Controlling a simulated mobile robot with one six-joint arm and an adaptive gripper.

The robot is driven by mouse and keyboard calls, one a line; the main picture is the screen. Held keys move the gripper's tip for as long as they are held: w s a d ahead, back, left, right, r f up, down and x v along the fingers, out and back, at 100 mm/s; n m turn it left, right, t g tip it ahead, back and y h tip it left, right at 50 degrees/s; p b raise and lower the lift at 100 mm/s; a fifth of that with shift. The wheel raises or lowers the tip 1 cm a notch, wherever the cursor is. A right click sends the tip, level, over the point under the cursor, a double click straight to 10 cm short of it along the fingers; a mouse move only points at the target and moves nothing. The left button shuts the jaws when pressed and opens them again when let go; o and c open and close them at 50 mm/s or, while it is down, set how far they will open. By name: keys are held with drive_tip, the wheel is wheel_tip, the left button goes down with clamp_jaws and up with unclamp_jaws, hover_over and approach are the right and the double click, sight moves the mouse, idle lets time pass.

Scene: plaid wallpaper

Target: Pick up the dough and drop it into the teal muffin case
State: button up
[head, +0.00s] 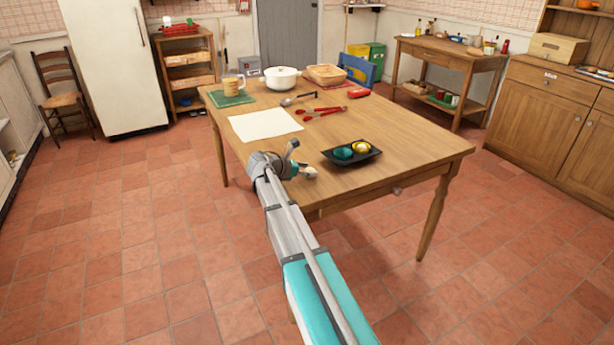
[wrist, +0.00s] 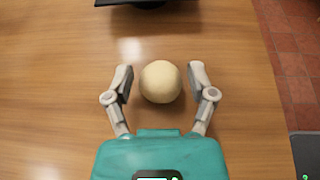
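The dough (wrist: 161,82) is a pale, round ball on the wooden table, seen in the wrist view between the two fingers of my gripper (wrist: 161,85). The fingers are open, with a gap on each side of the dough. The teal muffin case (head: 343,153) sits in a dark tray (head: 370,157) on the table, right of my gripper. A yellow case (head: 360,147) is beside it. The tray's edge also shows at the top of the wrist view (wrist: 112,2).
The wooden table (head: 420,148) also holds a white sheet (head: 264,124), red tongs (head: 323,112), a ladle (head: 297,99), a white pot (head: 282,78), a bread basket (head: 326,74) and a mug (head: 233,84) on a green mat. The surface between gripper and tray looks clear.

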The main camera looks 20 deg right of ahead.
sight(308, 170)
drive_tip(key=c, duration=0.6)
drive_tip(key=shift+r, duration=0.1)
wheel_tip(308, 170, up, 3)
drive_tip(key=p, duration=0.3)
drive_tip(key=s+d+r+p, duration=0.2)
drive_tip(key=s+r+p, duration=0.1)
drive_tip(key=s, duration=0.1)
drive_tip(key=s+d+r+p, duration=0.2)
drive_tip(key=s+r+p, duration=0.1)
drive_tip(key=s, duration=0.1)
drive_tip(key=s+d+r+p, duration=0.3)
drive_tip(key=s+p, duration=0.1)
drive_tip(key=shift+d+r, duration=0.1)
drive_tip(key=shift+r, duration=0.3)
drive_tip(key=shift+w, duration=0.1)
idle(0.4)
